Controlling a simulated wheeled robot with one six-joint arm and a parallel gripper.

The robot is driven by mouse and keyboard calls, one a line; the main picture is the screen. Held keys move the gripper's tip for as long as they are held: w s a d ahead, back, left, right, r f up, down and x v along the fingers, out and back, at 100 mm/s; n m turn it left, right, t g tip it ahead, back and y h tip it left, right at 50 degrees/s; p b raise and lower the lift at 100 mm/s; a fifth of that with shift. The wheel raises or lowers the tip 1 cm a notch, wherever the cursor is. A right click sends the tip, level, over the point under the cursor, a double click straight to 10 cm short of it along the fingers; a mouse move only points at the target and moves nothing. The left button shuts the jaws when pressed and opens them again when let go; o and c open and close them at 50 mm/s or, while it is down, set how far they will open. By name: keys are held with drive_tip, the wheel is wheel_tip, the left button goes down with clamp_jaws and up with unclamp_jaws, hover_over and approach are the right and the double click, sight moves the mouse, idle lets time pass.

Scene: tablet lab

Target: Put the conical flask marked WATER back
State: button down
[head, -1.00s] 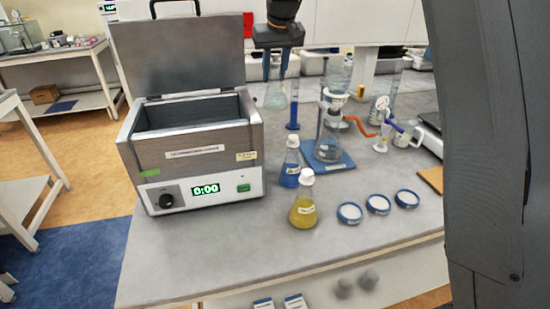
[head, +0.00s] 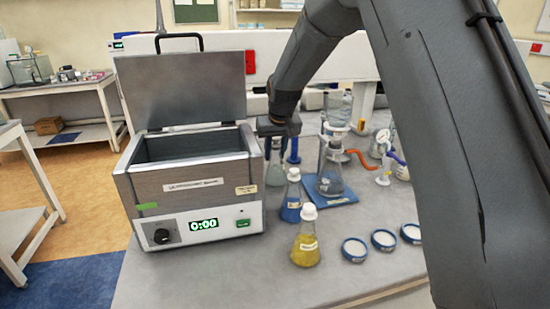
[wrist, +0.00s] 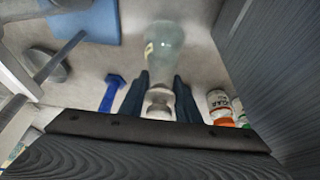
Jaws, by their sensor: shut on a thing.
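A clear conical flask (head: 274,174) with pale contents is held upright in my gripper (head: 274,141), beside the metal bath's right side and behind the blue flask. In the wrist view the gripper (wrist: 160,88) is shut on the flask's neck, and the flask (wrist: 166,48) has a small pale label that I cannot read. It is at or just above the bench; I cannot tell if its base touches. A blue conical flask (head: 291,198) and a yellow one (head: 306,246), both white-capped, stand in front of it.
The open-lidded metal bath (head: 190,190) is close on the left. A filter flask on a blue mat (head: 338,199) stands to the right, and a blue-footed cylinder (wrist: 112,92) is near the gripper. Several round dishes (head: 383,240) lie at front right.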

drive_tip(key=shift+f, duration=1.15)
drive_tip(key=c, duration=1.3)
unclamp_jaws()
drive_tip(key=shift+f, duration=0.1)
drive_tip(key=shift+c, duration=0.2)
drive_tip(key=b+v, duration=0.3)
drive_tip(key=v, duration=0.9)
